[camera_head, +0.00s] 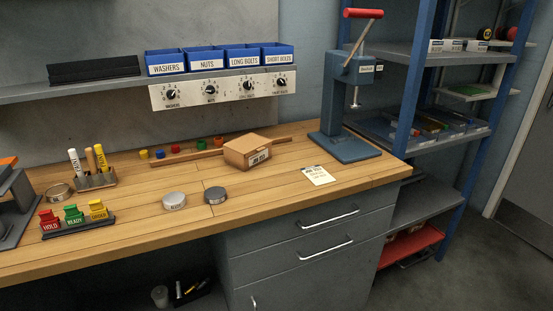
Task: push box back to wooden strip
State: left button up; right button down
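A small brown cardboard box (236,155) with a white label on its front right face sits on the wooden bench top, right of centre. The wooden strip (188,156) is a thin low bar lying across the bench behind the box. It shows to the left of the box and again a little to its right; the box hides the middle. The box sits turned at an angle to the strip. I cannot tell whether its hidden back touches the strip. Neither of my grippers is in view.
Two round pucks, light (174,201) and dark (215,195), lie in front of the box. A paper tag (318,175) and a blue-grey press (345,146) are to its right. Several small coloured pieces (202,144) lie behind the strip. Marker and coloured-block holders stand left.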

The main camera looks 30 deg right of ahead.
aim_at(234, 159)
jog(key=k, duration=0.15)
jog(key=z, duration=1.8)
jog(key=i, duration=1.2)
jog(key=u, duration=2.65)
